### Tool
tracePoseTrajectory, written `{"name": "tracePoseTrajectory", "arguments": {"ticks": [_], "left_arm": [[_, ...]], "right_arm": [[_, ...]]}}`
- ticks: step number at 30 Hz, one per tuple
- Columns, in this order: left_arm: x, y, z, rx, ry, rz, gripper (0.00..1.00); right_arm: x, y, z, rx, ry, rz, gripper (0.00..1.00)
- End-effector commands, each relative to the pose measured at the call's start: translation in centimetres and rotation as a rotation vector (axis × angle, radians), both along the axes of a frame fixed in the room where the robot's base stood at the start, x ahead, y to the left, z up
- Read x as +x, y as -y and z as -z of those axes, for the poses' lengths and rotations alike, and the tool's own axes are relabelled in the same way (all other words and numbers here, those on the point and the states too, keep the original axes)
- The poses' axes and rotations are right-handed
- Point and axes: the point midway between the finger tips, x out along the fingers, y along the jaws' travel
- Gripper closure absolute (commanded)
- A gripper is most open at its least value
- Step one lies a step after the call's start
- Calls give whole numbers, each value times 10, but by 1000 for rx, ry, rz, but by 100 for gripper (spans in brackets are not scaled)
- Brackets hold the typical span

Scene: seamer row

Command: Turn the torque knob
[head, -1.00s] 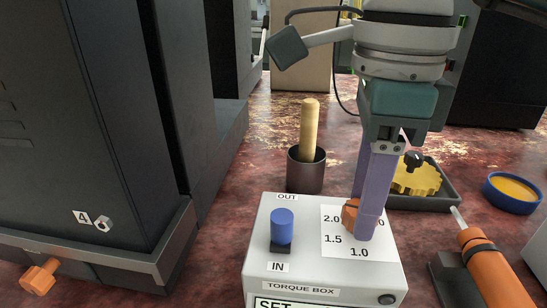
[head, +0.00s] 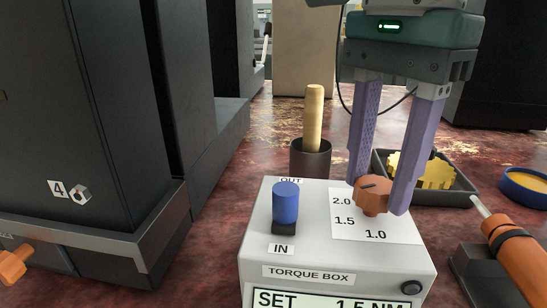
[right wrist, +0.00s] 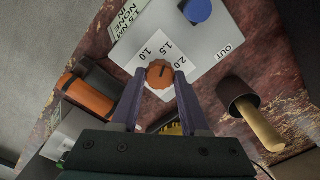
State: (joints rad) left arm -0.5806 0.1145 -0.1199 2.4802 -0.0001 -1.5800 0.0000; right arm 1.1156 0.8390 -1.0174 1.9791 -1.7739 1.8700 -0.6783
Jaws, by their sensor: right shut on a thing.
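The orange torque knob (head: 372,196) stands on top of the white torque box (head: 258,240), beside a scale card (head: 405,229) marked 1.0, 1.5 and 2.0. My right gripper (head: 379,197) comes down from above, one purple finger on each side of the knob, shut on it. In the right wrist view the knob (right wrist: 160,74) sits between the fingertips. Its dark mark seems to point toward the 1.5 to 2.0 side. The display (head: 330,300) reads SET 1.5 NM, cut off below. My left gripper is not in view.
A blue peg (head: 285,203) stands on the box between OUT and IN. Behind it, a dark cup (head: 311,160) holds a wooden handle. An orange screwdriver (head: 515,262) rests at right, near a tray (head: 460,200) with a yellow gear. A dark machine fills the left.

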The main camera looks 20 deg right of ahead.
Motion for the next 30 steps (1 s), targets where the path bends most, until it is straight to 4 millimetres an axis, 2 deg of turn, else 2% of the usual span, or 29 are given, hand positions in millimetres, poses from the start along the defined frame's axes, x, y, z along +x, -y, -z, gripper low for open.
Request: {"name": "tracePoseTrajectory", "arguments": {"ticks": [18, 19, 26, 30], "left_arm": [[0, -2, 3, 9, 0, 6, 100], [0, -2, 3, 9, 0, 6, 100], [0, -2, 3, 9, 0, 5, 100], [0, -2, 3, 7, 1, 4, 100]], "right_arm": [[0, 0, 0, 1, 0, -38, 100], [0, 0, 0, 1, 0, -38, 52], [0, 0, 0, 1, 0, -37, 26], [0, 0, 0, 0, 0, -37, 26]]}}
